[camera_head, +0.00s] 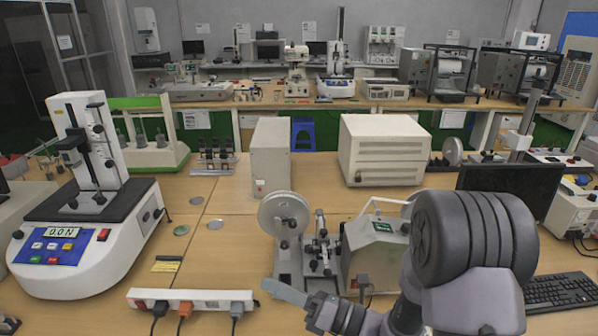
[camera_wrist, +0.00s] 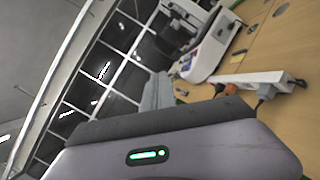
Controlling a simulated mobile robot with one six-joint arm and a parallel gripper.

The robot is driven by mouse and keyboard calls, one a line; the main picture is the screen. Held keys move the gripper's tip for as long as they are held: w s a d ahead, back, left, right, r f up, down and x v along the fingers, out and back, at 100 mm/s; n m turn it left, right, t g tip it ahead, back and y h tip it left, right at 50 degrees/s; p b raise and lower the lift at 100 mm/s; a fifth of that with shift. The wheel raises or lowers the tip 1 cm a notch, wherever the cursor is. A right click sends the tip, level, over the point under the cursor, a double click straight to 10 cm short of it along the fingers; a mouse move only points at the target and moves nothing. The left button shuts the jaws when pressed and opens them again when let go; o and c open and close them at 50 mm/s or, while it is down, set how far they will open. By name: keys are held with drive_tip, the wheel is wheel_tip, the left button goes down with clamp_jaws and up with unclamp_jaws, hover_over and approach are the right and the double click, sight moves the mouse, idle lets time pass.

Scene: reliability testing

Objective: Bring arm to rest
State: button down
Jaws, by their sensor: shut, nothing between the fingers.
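My arm (camera_head: 470,245) rises at the lower right of the head view, with a large dark joint and pale grey links. My gripper (camera_head: 284,292) points left at the bottom centre, in front of the bench equipment and right of the white power strip (camera_head: 190,299). It looks shut and holds nothing. In the wrist view, my own grey housing with a green light fills the bottom, and the fingertips cannot be made out. The power strip also shows there (camera_wrist: 258,78), with an orange plug.
A white force tester (camera_head: 90,215) stands at the left of the wooden bench. A wheeled test device (camera_head: 285,222), a beige box (camera_head: 383,150), a dark monitor (camera_head: 510,188) and a keyboard (camera_head: 560,292) stand near my arm.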

drive_tip(key=s+a+r+n+g+h, duration=0.1)
drive_tip(key=s+r+n+g+h, duration=0.1)
drive_tip(key=s+n+g, duration=0.45)
drive_tip(key=s+a+r+n+g+h, duration=0.2)
drive_tip(key=s+r+n+g, duration=0.1)
drive_tip(key=s+n, duration=0.55)
drive_tip(key=s+d+f+n+t+h, duration=0.2)
drive_tip(key=s+d+n+t+h, duration=0.1)
drive_tip(key=s+d+n+h, duration=0.45)
drive_tip(key=w+d+r+n+t+h, duration=0.1)
drive_tip(key=d+n+t+h, duration=0.1)
drive_tip(key=d, duration=0.3)
drive_tip(key=w+d+r+n+t+h, duration=0.2)
drive_tip(key=d+n, duration=0.1)
drive_tip(key=d, duration=0.1)
drive_tip(key=shift+d+r+t, duration=0.25)
drive_tip(key=shift+d+t, duration=0.1)
drive_tip(key=shift+h, duration=0.25)
